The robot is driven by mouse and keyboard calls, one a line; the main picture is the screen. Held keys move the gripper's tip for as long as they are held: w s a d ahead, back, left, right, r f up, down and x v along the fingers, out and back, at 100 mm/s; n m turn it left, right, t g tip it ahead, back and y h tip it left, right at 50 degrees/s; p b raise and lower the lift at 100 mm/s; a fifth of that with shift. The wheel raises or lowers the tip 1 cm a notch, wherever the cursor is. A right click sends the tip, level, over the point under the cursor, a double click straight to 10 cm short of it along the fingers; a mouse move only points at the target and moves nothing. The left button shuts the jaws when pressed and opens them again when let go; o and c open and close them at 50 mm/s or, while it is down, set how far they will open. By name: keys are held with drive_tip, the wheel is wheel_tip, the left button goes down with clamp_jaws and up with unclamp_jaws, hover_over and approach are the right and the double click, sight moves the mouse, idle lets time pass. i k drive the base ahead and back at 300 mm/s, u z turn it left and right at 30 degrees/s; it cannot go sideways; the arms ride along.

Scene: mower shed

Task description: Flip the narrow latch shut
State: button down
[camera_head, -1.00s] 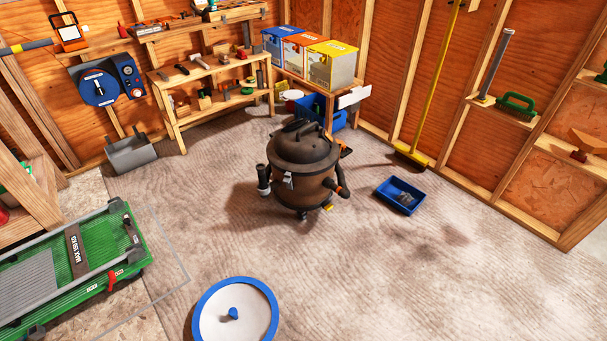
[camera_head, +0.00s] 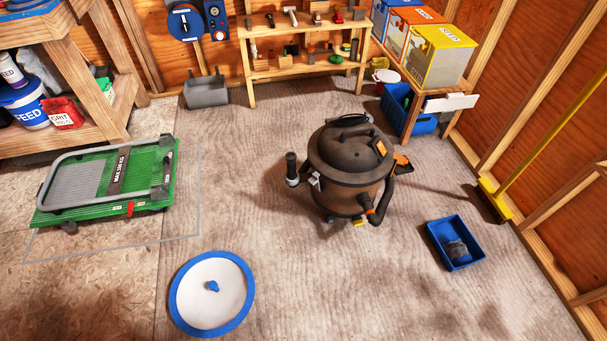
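A brown shop vacuum with a dark lid (camera_head: 347,167) stands upright on the floor right of the middle. A small pale latch (camera_head: 314,181) shows on its left front side, just under the lid's rim. It is too small to tell whether it is narrow, or open or shut. An orange piece (camera_head: 402,162) sticks out at the vacuum's right side. A hose (camera_head: 384,203) curves at its front right and a dark upright nozzle (camera_head: 292,170) stands at its left. The far side of the vacuum is hidden. My gripper is not in view.
A round white disc with a blue rim (camera_head: 238,293) lies on the floor in front. A green platform cart (camera_head: 140,202) lies left, a blue tray (camera_head: 430,235) right. A wooden shelf (camera_head: 290,70) and a bench (camera_head: 447,103) stand behind. Open floor surrounds the vacuum.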

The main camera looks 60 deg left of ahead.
sight(314, 181)
drive_tip(key=u, duration=0.55)
drive_tip(key=i, duration=0.85)
drive_tip(key=u, duration=1.4)
drive_tip(key=i, duration=0.55)
drive_tip(key=u, duration=0.45)
